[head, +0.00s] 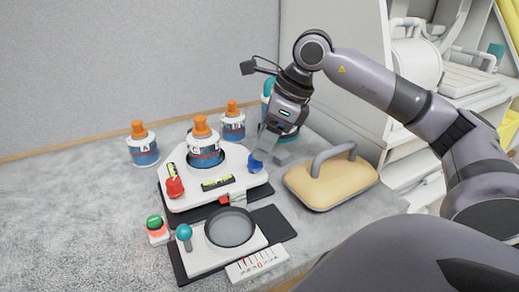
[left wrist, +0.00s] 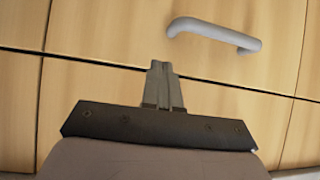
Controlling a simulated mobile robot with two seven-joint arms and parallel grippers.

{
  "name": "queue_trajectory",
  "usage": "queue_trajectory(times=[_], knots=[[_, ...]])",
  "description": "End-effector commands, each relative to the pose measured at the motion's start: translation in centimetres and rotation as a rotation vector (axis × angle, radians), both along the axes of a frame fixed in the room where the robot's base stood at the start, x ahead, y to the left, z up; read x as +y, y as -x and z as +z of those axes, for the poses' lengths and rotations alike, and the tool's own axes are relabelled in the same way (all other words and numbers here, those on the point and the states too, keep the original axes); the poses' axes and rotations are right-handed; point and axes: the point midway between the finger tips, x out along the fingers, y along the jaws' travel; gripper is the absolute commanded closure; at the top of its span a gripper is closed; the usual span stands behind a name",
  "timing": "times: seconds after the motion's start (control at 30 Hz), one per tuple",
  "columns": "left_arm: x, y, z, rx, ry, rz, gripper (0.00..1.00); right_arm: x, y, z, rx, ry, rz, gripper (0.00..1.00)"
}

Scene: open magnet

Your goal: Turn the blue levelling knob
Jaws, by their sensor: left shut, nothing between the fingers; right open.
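The blue levelling knob (head: 255,162) stands at the right corner of a white levelling base (head: 200,194). My right gripper (head: 262,150) comes down from above, with its fingers right at the blue knob. It is open; whether the fingers touch the knob I cannot tell, as they hide part of it. A red knob (head: 175,187) is at the base's left front corner. Two spirit levels, one in front (head: 217,182) and one at the left (head: 171,170), sit on the base. My left gripper (left wrist: 163,72) is shut and empty in the left wrist view, in front of wooden panels.
Bottle C (head: 204,150) with an orange cap stands on the base; bottle A (head: 143,150) and another bottle (head: 233,125) stand behind. A tan block with a grey handle (head: 330,182) is close right of the knob. A round plate device (head: 230,228) is in front. The counter's left is clear.

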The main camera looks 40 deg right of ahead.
Motion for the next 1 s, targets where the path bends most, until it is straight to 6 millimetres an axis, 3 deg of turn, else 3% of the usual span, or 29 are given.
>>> queue_trajectory(times=[0.13,0.3,1.0], knots=[[0.0,0.0,0.2,-0.001,-0.001,-0.001,1.0,-0.6,0.7,2.2,-0.003,0.0,-0.001,0.44],[0.0,0.0,0.2,-0.002,-0.002,0.0,1.0,-0.9,1.1,3.3,0.0,0.0,0.0,0.44],[0.1,0.0,0.1,-0.001,-0.003,0.001,1.0,-0.9,1.2,3.3,0.001,0.0,0.0,0.44]])
